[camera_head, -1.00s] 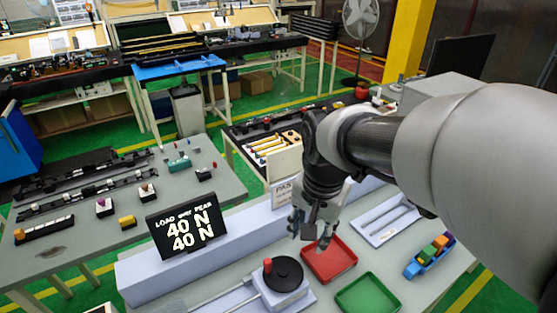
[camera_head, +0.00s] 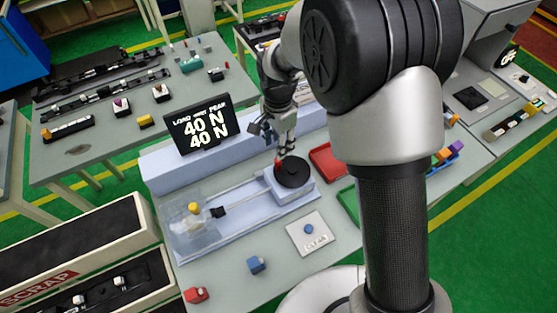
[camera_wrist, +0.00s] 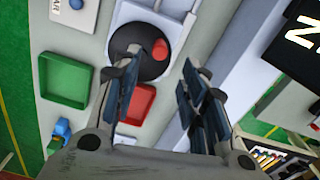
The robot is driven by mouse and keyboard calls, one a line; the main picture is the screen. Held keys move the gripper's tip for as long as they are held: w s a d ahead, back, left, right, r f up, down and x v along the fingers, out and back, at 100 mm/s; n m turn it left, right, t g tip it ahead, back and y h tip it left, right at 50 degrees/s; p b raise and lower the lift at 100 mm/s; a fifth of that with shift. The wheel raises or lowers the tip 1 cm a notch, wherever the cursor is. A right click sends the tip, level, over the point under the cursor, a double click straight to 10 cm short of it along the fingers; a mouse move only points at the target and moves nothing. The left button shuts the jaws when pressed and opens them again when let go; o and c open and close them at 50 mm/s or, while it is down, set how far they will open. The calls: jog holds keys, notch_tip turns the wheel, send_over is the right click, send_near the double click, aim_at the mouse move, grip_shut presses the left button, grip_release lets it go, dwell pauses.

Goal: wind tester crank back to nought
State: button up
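The tester (camera_head: 235,208) is a pale blue-grey bench unit with a rod along it. Its crank is a black disc (camera_head: 293,174) with a red knob (camera_head: 278,163); in the wrist view the disc (camera_wrist: 128,66) and red knob (camera_wrist: 160,48) show at the top. The display (camera_head: 201,125) reads load 40 N and peak 40 N. My gripper (camera_head: 283,152) is just above the crank, close to the knob. In the wrist view my gripper (camera_wrist: 160,60) is open, with the knob between the fingertips; contact cannot be told. A yellow part (camera_head: 194,208) sits at the tester's left end under a clear cover.
A plate with a blue button (camera_head: 308,229) lies in front of the tester. A red tray (camera_head: 325,160) and a green tray (camera_wrist: 65,80) are beside the crank. A blue clip (camera_head: 256,264) and a red clip (camera_head: 196,294) lie at the front. A scrap bin (camera_head: 85,265) stands left.

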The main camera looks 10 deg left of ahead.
aim_at(278, 162)
notch_tip(278, 162, down, 10)
jog(key=shift+r+b, duration=0.2)
jog(key=shift+b, duration=0.2)
grip_shut()
dwell(0.3)
